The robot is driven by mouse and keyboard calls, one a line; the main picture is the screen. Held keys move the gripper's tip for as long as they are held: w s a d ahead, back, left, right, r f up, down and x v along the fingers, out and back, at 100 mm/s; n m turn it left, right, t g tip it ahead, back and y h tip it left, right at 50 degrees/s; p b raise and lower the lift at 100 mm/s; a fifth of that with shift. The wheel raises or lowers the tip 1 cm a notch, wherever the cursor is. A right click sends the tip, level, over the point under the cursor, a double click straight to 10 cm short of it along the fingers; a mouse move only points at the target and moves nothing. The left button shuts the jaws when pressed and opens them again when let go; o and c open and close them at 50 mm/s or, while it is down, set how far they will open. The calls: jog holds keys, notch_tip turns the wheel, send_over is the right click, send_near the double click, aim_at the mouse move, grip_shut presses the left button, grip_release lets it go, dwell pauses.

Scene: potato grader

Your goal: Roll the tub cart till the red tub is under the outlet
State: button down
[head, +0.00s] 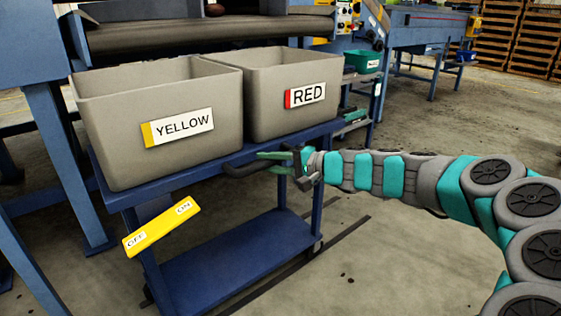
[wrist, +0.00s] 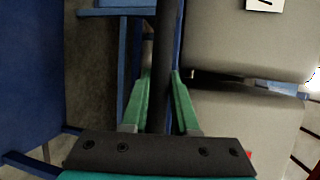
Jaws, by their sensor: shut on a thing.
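The blue tub cart (head: 225,265) carries two grey tubs side by side. The red tub (head: 265,112), with a red-edged RED label, is on the right. The yellow tub (head: 105,150), labelled YELLOW, is on the left. A dark roller end of the grader (head: 215,32) spans just behind and above the tubs; I cannot tell exactly where the outlet lies. My gripper (head: 268,163) is shut on the cart's dark handle bar (head: 236,170) at the front right. In the wrist view the green fingers (wrist: 161,85) lie on both sides of the bar (wrist: 167,40).
A yellow OFF/ON plate (head: 162,229) shows in front of the cart's left end. A blue machine leg (head: 62,150) stands at the left. A green bin (head: 362,61) and another blue machine (head: 425,28) stand back right. The floor right of the cart is mostly open.

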jog(key=shift+s+a+f, duration=0.15)
jog(key=shift+s+a, duration=0.1)
jog(key=shift+a, duration=0.05)
jog(key=c, duration=0.7)
grip_release()
jog(key=shift+v, duration=3.9)
jog(key=shift+a, duration=0.1)
